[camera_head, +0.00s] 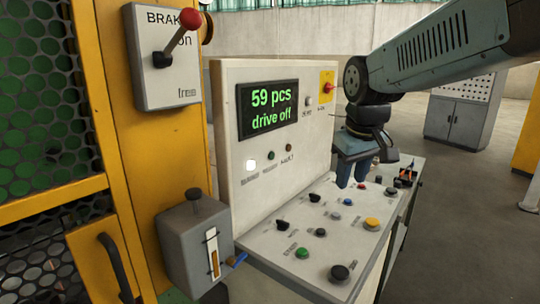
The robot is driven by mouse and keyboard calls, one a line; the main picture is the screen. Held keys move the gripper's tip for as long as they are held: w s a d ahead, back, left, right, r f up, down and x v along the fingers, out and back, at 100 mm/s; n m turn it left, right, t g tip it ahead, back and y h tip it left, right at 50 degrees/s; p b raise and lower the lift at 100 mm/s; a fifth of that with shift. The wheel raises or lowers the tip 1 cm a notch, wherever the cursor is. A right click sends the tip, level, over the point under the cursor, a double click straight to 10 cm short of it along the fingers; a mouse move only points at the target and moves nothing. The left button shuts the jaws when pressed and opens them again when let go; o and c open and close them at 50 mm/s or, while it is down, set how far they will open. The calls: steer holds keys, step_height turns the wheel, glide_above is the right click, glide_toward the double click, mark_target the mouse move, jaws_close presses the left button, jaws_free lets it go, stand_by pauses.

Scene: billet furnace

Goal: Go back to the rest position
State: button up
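My gripper (352,180) hangs at the end of my arm, which reaches in from the upper right. It points down over the far part of the sloping control panel (262,243). Its two blue fingers show a small gap, with nothing seen between them. Whether the tips touch the panel is hard to tell. The display (268,109) on the upright console face reads "59 pcs drive off". A white lamp (251,165) below it is lit.
A brake lever with a red knob (190,18) stands out from a yellow post at left. A grey box (195,240) with a gauge sits below it. Several buttons and knobs, including a yellow button (372,223), cover the panel. Open floor (465,220) lies at right.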

steer(key=s+d+f+m+t, duration=0.1)
steer(key=s+d+m, duration=0.3)
steer(key=s, duration=0.7)
steer(key=shift+s+d+f+t, duration=0.25)
steer(key=shift+d+t, duration=0.35)
steer(key=shift+d, duration=0.45)
